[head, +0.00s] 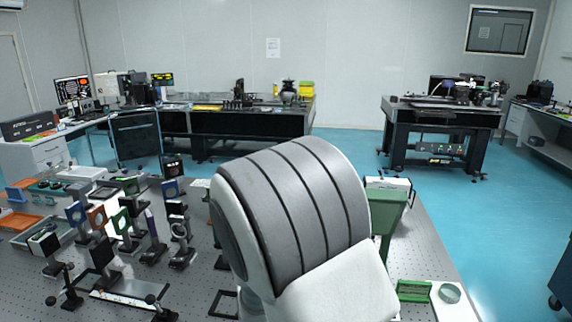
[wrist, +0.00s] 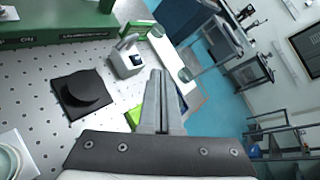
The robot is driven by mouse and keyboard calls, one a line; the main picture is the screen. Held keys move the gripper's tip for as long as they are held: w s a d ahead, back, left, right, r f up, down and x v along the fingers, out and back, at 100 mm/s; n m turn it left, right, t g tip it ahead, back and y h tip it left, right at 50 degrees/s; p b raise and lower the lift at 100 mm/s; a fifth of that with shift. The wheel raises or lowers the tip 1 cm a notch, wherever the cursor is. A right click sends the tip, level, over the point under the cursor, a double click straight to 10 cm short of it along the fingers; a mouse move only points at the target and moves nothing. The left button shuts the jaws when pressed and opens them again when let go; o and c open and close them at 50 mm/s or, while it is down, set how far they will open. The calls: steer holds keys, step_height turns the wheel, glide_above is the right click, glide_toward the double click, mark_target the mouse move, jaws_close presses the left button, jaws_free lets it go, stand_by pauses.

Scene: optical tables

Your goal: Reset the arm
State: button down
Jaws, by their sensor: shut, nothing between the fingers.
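My gripper (wrist: 160,78) shows in the wrist view with its two grey fingers together and nothing between them. It is over the right edge of the near optical table (wrist: 35,85), clear of the things around it as far as I can tell. In the head view my own bulky grey and white arm link fills the middle. It hides part of the table, and my gripper is not seen there. The near optical table (head: 430,243) is grey and perforated.
Several optic mounts crowd the table's left, among them a blue-framed one (head: 76,213). A green housing (head: 388,218), a green tray (head: 413,291) and a round glass dish (head: 450,293) stand at the right. A black square piece (wrist: 82,94) lies left of my fingers. Blue floor beyond is open.

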steer(key=s+r+m+y, duration=0.6)
steer(key=s+r+m, duration=0.1)
steer(key=m, duration=0.7)
steer(key=s+r+m+y, duration=0.6)
steer(key=s+r+m, duration=0.2)
steer(key=m, duration=0.7)
steer(key=shift+s+m, duration=0.3)
steer(key=shift+s, duration=0.95)
steer(key=shift+a, duration=0.1)
